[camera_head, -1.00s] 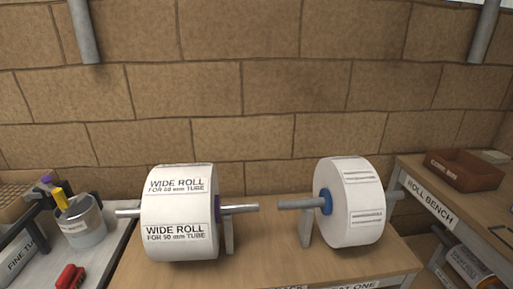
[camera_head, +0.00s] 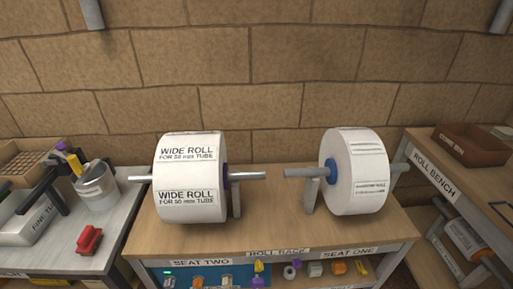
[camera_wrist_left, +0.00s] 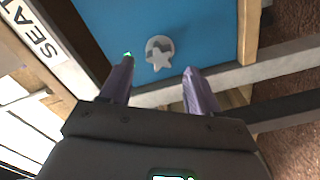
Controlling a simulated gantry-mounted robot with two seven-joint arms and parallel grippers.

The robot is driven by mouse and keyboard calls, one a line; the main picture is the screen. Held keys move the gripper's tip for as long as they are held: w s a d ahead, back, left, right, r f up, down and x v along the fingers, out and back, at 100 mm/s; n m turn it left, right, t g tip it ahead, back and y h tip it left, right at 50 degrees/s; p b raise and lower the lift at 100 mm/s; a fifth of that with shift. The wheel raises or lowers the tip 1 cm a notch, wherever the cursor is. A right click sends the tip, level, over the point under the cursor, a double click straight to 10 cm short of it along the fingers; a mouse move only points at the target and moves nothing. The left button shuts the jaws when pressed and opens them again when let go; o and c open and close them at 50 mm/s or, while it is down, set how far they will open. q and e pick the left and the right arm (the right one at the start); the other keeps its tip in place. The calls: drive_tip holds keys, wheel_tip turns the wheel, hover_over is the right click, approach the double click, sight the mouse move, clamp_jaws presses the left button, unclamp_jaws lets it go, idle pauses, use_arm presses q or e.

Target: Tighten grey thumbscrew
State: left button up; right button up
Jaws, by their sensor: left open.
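The grey thumbscrew (camera_wrist_left: 158,52) shows in the left wrist view as a star-shaped knob on a round grey base, against a blue panel (camera_wrist_left: 205,25). My left gripper (camera_wrist_left: 160,78) is open, its two purple fingers apart, with nothing between them. In that picture the thumbscrew lies just beyond the fingertips, between their lines; the remaining distance in depth is hard to judge. In the head view I cannot surely pick out the thumbscrew among the small parts under the roll rack (camera_head: 280,228). My right gripper is not in view.
A red tool (camera_head: 89,240) lies on the left bench. Wooden and grey frame edges border the blue panel.

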sight(168, 287)
use_arm(q)
drive_tip(key=shift+w, duration=0.2)
idle(0.3)
drive_tip(key=shift+w+a+b, duration=0.15)
drive_tip(key=shift+w+b, duration=0.25)
drive_tip(key=shift+w, duration=0.5)
drive_tip(key=shift+w+a+b, duration=0.15)
drive_tip(key=shift+w+b, duration=0.2)
drive_tip(key=shift+w, duration=0.55)
drive_tip(key=shift+c, duration=0.2)
drive_tip(key=c, duration=1)
drive_tip(key=shift+o, duration=0.2)
clamp_jaws()
drive_tip(key=m, duration=0.3)
drive_tip(key=shift+m, duration=0.3)
